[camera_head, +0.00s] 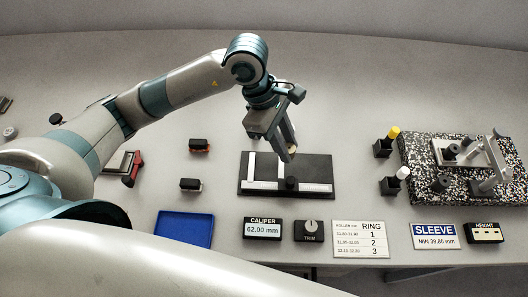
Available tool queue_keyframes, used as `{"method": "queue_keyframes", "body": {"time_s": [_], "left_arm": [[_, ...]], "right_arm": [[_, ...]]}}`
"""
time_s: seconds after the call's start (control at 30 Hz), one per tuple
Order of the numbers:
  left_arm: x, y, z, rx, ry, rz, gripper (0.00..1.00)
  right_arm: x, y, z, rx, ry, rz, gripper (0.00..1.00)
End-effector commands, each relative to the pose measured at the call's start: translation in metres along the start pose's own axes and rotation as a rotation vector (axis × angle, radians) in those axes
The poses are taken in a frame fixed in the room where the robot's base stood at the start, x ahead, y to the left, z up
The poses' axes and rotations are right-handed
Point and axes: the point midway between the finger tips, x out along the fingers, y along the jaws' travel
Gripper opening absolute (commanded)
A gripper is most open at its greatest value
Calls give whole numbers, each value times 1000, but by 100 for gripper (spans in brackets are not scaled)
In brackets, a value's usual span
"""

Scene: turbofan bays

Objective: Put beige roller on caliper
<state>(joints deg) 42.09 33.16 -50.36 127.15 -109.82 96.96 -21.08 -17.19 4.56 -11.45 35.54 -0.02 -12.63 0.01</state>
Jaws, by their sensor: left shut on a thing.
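My left gripper (288,150) reaches in from the upper left and points down over the back edge of the caliper board. It is shut on the beige roller (292,150), of which only a small tan part shows at the fingertips. The caliper (318,170) is a black board with a pale upright bar at left, a pale strip along the front and a dark knob. The roller appears to be above the board; whether it touches cannot be told. The caliper display (262,229) reads 62.00 mm. My right gripper is not in view.
A blue tray (184,228) lies front left. A trim knob (308,231), a ring chart (360,239), a sleeve sign (435,236) and a height display (485,233) line the front. A speckled slab (415,160) with a metal fixture stands right, beside yellow-topped (393,133) and white-topped (403,173) pieces.

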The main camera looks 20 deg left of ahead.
Motion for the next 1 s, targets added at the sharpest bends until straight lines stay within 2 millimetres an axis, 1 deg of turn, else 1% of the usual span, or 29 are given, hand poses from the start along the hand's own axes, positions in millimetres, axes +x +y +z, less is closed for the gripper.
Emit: {"method": "queue_keyframes", "body": {"time_s": [0.03,0.1,0.2,0.3,0.43,0.77,0.87,1.0], "left_arm": [[-2,-4,-11,-5,4,-4,0],[1,-8,-25,-6,3,-4,0],[4,-11,-42,-5,2,-2,0],[7,-13,-53,-2,1,-1,0],[9,-15,-59,1,0,-1,0],[10,-14,-59,1,0,0,0],[15,-14,-61,-1,-1,-1,0],[30,-15,-67,-3,-1,-4,0]], "right_arm": [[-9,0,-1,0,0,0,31],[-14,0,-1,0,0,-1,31],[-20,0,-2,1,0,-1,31],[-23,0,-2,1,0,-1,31],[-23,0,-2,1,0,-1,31],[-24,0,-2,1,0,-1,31],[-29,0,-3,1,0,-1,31],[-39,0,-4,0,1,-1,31]]}}
